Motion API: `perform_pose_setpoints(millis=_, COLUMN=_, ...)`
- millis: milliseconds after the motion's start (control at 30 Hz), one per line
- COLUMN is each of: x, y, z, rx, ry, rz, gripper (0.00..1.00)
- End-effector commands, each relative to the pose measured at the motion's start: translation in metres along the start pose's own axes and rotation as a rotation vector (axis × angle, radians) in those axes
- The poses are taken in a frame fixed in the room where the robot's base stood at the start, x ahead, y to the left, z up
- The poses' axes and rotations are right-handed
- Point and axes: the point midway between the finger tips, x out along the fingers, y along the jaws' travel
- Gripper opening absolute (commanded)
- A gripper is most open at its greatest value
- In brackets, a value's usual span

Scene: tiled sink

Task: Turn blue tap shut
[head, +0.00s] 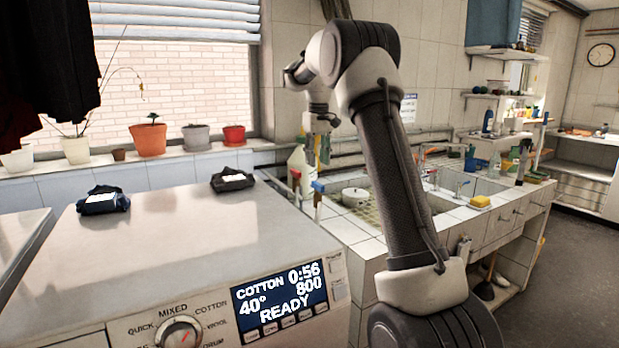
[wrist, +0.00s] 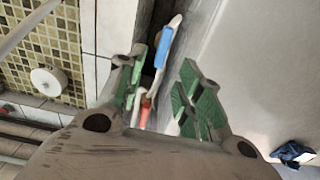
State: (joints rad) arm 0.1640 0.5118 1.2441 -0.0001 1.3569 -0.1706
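The blue tap (head: 318,187) is a small blue lever on a pipe, in the gap between the washing machine and the tiled sink. In the wrist view the blue lever (wrist: 165,45) slants up and right, beyond the fingers. A red tap (head: 295,174) stands left of it; its red part (wrist: 145,114) shows low between the fingers in the wrist view. My gripper (head: 318,154) points down above the blue tap, apart from it. In the wrist view its green-padded fingers (wrist: 164,84) are spread with nothing held. The exact height gap is hard to tell.
The washing machine (head: 190,235) has two dark cloth bundles on top. Potted plants line the sill.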

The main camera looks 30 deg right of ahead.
Motion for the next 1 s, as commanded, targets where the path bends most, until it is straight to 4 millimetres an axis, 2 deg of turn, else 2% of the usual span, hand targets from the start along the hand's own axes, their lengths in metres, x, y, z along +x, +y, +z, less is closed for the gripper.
perform_pose_setpoints(millis=167, x=0.007, y=-0.001, z=0.007, rx=-0.028, ry=-0.031, rz=-0.006, gripper=0.36)
perform_pose_setpoints(millis=433, x=0.051, y=-0.002, z=0.009, rx=-0.028, ry=-0.033, rz=-0.006, gripper=0.36)
perform_pose_setpoints(millis=600, x=0.071, y=-0.002, z=0.009, rx=-0.028, ry=-0.029, rz=-0.006, gripper=0.36)
perform_pose_setpoints(millis=933, x=0.077, y=-0.002, z=0.009, rx=-0.028, ry=-0.028, rz=-0.005, gripper=0.36)
perform_pose_setpoints(millis=967, x=0.077, y=-0.002, z=0.009, rx=-0.028, ry=-0.028, rz=-0.005, gripper=0.34)
perform_pose_setpoints(millis=1000, x=0.077, y=-0.002, z=0.009, rx=-0.028, ry=-0.028, rz=-0.005, gripper=0.27)
